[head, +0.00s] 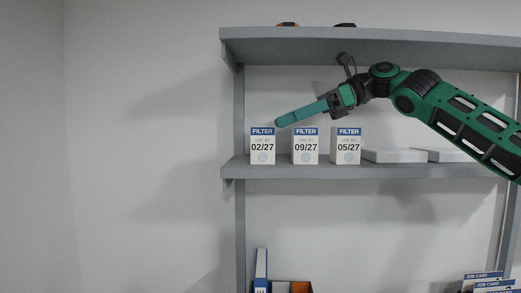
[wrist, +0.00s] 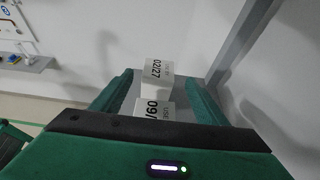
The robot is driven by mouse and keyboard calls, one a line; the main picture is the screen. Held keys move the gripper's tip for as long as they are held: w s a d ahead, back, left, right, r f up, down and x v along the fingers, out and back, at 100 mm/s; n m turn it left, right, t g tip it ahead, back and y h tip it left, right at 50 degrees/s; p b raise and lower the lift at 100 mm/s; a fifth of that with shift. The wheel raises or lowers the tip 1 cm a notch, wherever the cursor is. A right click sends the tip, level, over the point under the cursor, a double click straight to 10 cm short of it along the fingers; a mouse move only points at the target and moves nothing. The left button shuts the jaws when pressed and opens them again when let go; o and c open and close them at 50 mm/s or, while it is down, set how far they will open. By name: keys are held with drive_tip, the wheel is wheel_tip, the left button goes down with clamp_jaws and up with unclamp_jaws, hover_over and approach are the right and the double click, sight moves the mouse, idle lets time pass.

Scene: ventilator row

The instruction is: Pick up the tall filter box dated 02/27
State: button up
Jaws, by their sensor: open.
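The tall filter box dated 02/27 (head: 262,146) stands upright at the left end of the middle shelf, leftmost of three alike white boxes with blue FILTER bands. My gripper (head: 279,122) reaches in from the right, its fingertips just above and near the top right of this box in the head view. In the wrist view the 02/27 box (wrist: 158,70) shows beyond and between the tips of the two green fingers (wrist: 160,78), which are apart with nothing held. The exact gap between fingertips and box cannot be told.
The 09/27 box (head: 305,147) stands beside it under my fingers; it also shows in the wrist view (wrist: 153,110). The 05/27 box (head: 346,147) and flat white boxes (head: 394,156) are further right. The upper shelf (head: 300,45) is overhead; a shelf post (head: 240,110) is left.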

sight(263, 145)
drive_tip(key=x, duration=0.4)
drive_tip(key=shift+r, duration=0.2)
drive_tip(key=c, duration=1.4)
drive_tip(key=shift+c, duration=0.2)
drive_tip(key=shift+r, duration=0.1)
